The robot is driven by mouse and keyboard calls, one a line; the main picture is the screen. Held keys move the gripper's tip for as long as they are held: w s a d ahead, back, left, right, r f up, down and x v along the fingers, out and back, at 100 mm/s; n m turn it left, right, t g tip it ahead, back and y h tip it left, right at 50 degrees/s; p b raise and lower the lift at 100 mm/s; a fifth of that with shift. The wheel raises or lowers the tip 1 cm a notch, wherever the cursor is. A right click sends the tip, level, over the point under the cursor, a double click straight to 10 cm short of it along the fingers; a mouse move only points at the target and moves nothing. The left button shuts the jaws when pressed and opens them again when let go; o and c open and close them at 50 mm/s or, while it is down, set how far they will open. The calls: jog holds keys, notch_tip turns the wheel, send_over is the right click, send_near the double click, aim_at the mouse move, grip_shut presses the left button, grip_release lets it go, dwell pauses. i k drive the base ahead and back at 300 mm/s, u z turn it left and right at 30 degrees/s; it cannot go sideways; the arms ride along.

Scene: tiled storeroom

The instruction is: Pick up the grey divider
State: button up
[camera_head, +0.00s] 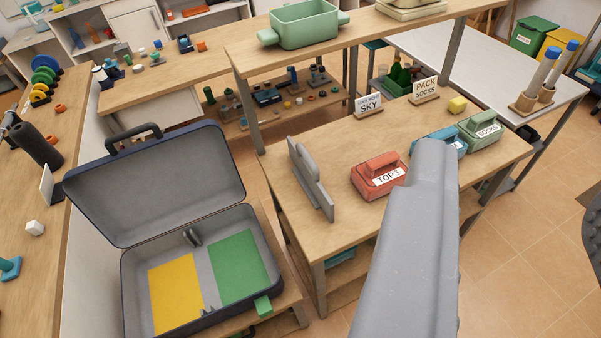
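The grey divider (311,181) stands upright on its long edge on the wooden table, near the table's left edge. It is a thin panel with a raised grip-like part along its face. My gripper (434,155) shows as a large grey shape rising from the bottom edge, right of the divider and apart from it in the picture. Its two fingers cannot be told apart, so its opening is unclear. It hides part of the table and of the blue block behind it.
A red block labelled TOPS (372,187) stands between divider and gripper. Blue (427,135) and green SOCKS (480,134) blocks stand right. An open suitcase (128,265) with yellow and green floor panels lies left. A shelf (390,27) overhangs the table's back.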

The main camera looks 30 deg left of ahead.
aim_at(306, 171)
jog(key=i, duration=0.85)
jog(key=z, duration=0.05)
